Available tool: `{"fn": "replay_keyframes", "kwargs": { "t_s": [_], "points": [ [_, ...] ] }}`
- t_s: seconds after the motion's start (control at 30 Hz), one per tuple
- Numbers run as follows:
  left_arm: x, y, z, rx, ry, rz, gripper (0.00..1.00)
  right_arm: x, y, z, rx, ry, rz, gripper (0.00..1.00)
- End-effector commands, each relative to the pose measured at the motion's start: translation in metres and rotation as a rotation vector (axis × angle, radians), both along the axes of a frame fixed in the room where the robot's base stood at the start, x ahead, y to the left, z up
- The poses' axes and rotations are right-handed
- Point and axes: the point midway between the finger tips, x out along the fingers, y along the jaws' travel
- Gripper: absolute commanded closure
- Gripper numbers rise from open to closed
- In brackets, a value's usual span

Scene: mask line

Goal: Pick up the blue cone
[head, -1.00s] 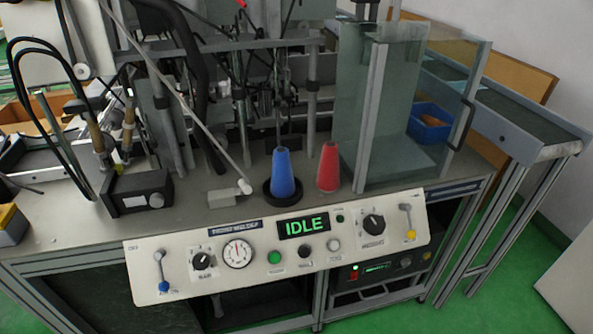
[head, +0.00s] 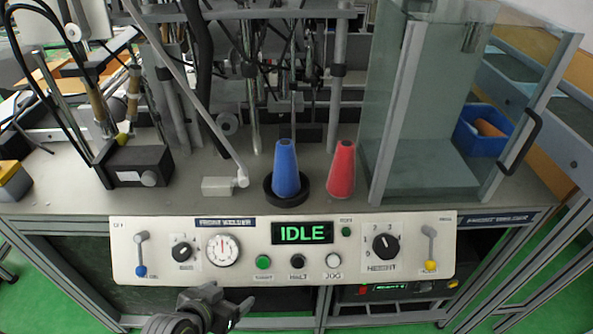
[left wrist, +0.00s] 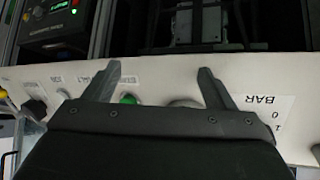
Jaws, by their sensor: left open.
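The blue cone (head: 286,168) stands upright in a black round base (head: 270,193) on the grey workbench in the head view, just behind the control panel. My left gripper (head: 221,294) is low in front of the panel, below and left of the cone and well apart from it. In the left wrist view the two fingers of my left gripper (left wrist: 158,75) are spread with nothing between them, and the panel lies behind them. The cone does not show in the left wrist view. My right gripper is in neither view.
A red cone (head: 341,170) stands close to the right of the blue one. A glass enclosure (head: 425,130) is right of it. The panel (head: 130,262) with knobs and levers lines the bench front.

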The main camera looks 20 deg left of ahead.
Motion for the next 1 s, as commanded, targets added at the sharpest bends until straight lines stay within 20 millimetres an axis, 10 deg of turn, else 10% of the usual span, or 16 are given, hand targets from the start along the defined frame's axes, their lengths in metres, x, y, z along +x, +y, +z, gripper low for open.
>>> {"fn": "replay_keyframes", "kwargs": {
  "t_s": [0.6, 1.0],
  "points": [
    [0.064, -0.035, 0.163, -0.075, -0.69, 0.001, 0.22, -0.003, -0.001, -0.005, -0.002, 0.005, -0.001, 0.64],
    [0.113, -0.04, 0.18, -0.074, -0.744, 0.012, 0.22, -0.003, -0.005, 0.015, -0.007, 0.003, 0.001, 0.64]
  ]
}}
